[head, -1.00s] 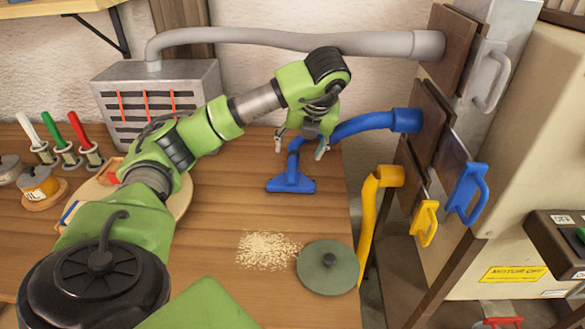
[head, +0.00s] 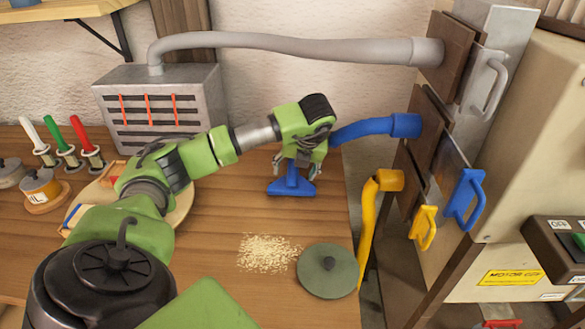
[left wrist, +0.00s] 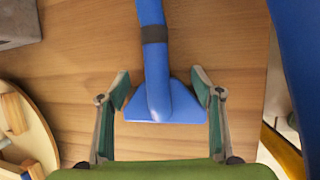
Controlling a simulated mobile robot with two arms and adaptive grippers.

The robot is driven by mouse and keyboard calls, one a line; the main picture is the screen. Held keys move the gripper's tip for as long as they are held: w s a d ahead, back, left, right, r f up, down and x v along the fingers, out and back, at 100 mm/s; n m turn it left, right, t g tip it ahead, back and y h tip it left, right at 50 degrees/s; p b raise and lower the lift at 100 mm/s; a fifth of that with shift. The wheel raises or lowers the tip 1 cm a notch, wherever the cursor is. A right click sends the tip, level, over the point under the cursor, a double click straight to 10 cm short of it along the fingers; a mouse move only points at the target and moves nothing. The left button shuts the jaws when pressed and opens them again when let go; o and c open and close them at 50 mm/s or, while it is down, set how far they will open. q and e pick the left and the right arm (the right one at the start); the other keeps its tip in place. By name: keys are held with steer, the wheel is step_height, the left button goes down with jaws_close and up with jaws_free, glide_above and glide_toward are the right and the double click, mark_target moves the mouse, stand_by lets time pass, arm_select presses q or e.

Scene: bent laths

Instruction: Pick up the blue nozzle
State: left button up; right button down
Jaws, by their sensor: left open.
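The blue nozzle (head: 291,187) lies on the wooden bench near its right edge, with its wide mouth toward me. A blue hose (head: 365,129) runs from behind my gripper to a port on the right. My left gripper (head: 296,170) is open, pointing down over the nozzle. In the left wrist view the nozzle (left wrist: 165,105) lies between the two open fingers (left wrist: 161,92), its flared end close to both fingertips. I cannot tell whether they touch it. A dark band circles its neck. My right gripper is not in view.
A sawdust pile (head: 268,253) and a round grey-green lid (head: 327,270) lie on the bench in front. A yellow hose (head: 368,220) hangs past the bench's right edge. A grey slotted box (head: 160,105) stands behind left, with a grey hose (head: 290,40) above.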

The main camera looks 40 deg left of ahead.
mark_target(296, 171)
arm_select(q)
jaws_close()
steer(key=shift+r, duration=0.45)
steer(key=r, duration=0.1)
steer(key=r+b, duration=0.1)
steer(key=shift+d+r, duration=0.25)
steer(key=shift+r, duration=0.1)
steer(key=s+d+r+p, duration=0.3)
steer(key=d+r, duration=0.6)
steer(key=d, duration=0.4)
steer(key=shift+s+r, duration=0.15)
steer(key=shift+r, duration=0.1)
steer(key=c, duration=1.6)
jaws_free()
